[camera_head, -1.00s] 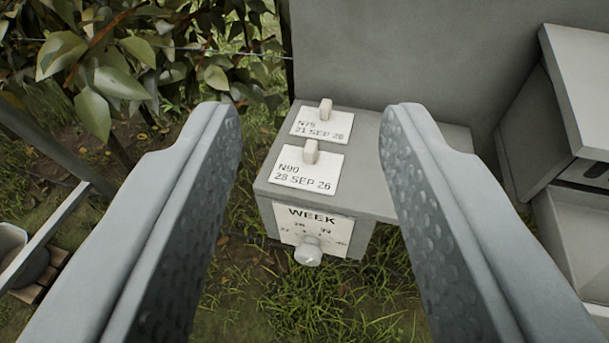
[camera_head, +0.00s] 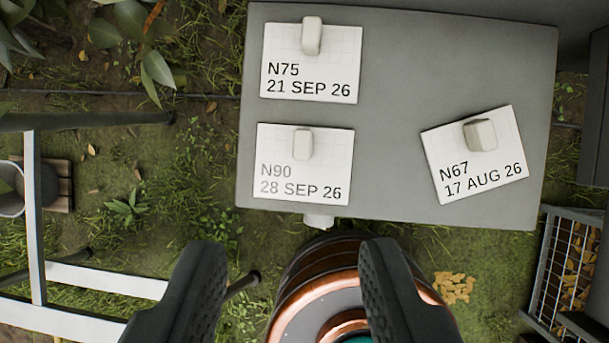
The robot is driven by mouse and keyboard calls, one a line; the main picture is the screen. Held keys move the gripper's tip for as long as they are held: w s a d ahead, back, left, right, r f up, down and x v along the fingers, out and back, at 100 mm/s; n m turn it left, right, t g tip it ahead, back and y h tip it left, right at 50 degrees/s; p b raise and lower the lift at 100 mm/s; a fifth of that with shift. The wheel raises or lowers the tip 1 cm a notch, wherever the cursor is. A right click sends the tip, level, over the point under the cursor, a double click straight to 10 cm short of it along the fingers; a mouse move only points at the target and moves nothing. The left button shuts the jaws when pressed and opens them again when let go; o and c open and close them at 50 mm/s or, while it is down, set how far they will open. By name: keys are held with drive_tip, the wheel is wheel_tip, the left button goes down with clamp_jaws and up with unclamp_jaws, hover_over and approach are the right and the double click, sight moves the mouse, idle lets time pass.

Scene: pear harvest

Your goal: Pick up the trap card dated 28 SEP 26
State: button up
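The trap card N90 dated 28 SEP 26 (camera_head: 285,170) is a white card with a pale upright tab (camera_head: 303,145). It lies flat at the front left of a grey box top (camera_head: 395,110). Card N75 dated 21 SEP 26 (camera_head: 312,75) lies just behind it. Card N67 dated 17 AUG 26 (camera_head: 475,160) lies tilted at the right. My gripper (camera_head: 290,255) is open and empty, its fingertips in front of the box's front edge, below the N90 card in the picture. Nothing hides the N90 card.
A pale knob (camera_head: 318,220) sticks out from the box front. A white frame (camera_head: 100,280) stands on the grass at the left. Leaves (camera_head: 140,35) hang at the upper left. A wire-sided crate (camera_head: 570,265) stands at the lower right. The box top between the cards is clear.

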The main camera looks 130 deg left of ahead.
sight(302, 149)
drive_tip(key=w+f+g, duration=0.1)
drive_tip(key=f, duration=0.4)
drive_tip(key=w+f+g, duration=0.2)
drive_tip(key=f, duration=0.3)
drive_tip(key=w+f+g, duration=0.1)
drive_tip(key=f, duration=0.3)
drive_tip(key=shift+w+f+m+g, duration=0.3)
drive_tip(key=shift+w+f+m, duration=0.05)
drive_tip(key=shift+f+m, duration=0.05)
clamp_jaws()
